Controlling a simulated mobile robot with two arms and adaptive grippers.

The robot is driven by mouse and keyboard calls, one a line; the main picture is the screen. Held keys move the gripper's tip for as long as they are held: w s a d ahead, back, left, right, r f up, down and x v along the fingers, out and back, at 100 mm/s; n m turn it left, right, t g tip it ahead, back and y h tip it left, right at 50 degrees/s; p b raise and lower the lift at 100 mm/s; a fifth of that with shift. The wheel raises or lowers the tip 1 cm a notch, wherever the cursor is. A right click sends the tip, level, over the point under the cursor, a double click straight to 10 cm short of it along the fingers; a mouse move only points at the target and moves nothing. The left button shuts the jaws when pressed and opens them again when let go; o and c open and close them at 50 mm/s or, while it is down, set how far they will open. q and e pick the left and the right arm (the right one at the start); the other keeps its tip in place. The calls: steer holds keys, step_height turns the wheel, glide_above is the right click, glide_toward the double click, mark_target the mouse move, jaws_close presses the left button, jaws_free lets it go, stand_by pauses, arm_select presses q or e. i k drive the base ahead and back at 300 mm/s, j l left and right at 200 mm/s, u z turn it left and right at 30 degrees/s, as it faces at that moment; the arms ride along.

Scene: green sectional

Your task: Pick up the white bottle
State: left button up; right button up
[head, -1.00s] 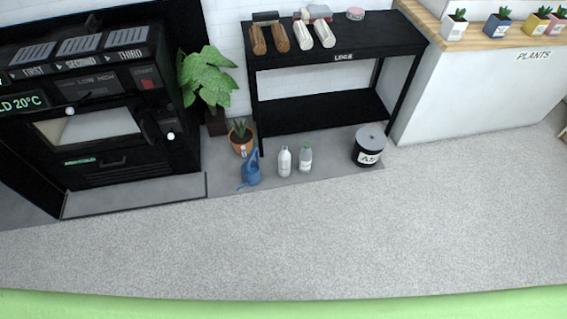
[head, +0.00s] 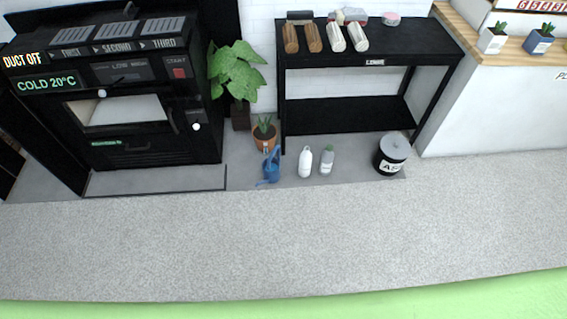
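The white bottle (head: 305,162) stands upright on the grey floor strip in front of the black shelf table, near the middle of the head view. A grey-white bottle (head: 327,160) stands close on its right, and a blue watering can (head: 270,168) is on its left. Neither of my grippers shows in the head view.
A black stove machine (head: 110,100) stands at the left. The black table (head: 375,58) holds logs behind the bottles. Pale carpet (head: 280,240) in front is clear. A green edge (head: 430,305) runs along the bottom.

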mark_target(306, 157)
steer(key=i+l+u, duration=0.15)
steer(key=l+u, duration=0.2)
steer(key=l, duration=0.15)
steer(key=i+l+u, duration=0.15)
steer(key=l+u, duration=0.6)
steer(key=l, duration=0.25)
